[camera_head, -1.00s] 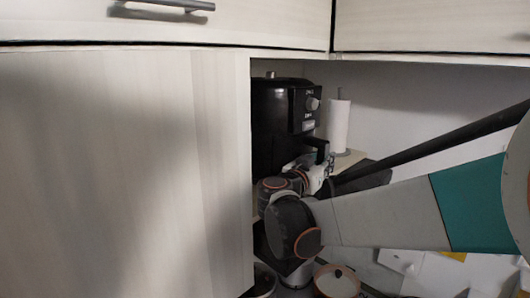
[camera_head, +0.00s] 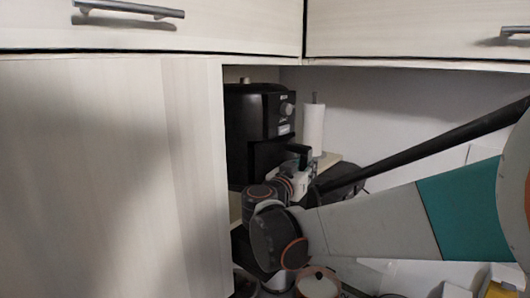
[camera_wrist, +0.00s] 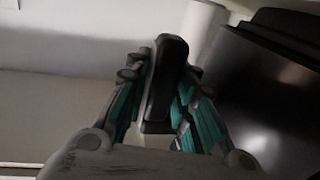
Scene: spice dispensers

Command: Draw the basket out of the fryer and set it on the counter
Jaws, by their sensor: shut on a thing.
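The black air fryer (camera_head: 248,120) stands in the counter corner, partly hidden by a pale cabinet panel. Its basket (camera_head: 267,158) is the dark lower front, and I cannot tell how far it sits out of the body. The basket's black handle (camera_head: 299,152) points toward the right. My gripper (camera_head: 298,172) is at the handle, partly hidden by my own wrist. In the wrist view the fingers (camera_wrist: 161,80) close from both sides around the upright handle (camera_wrist: 165,88). The dark fryer or basket surface (camera_wrist: 268,95) fills the right side there.
A paper towel roll (camera_head: 313,128) stands just right of the fryer. A pale cabinet panel (camera_head: 110,170) closes off the left, and overhead cabinets (camera_head: 200,35) hang above. Below are a pot (camera_head: 317,283) and other kitchenware.

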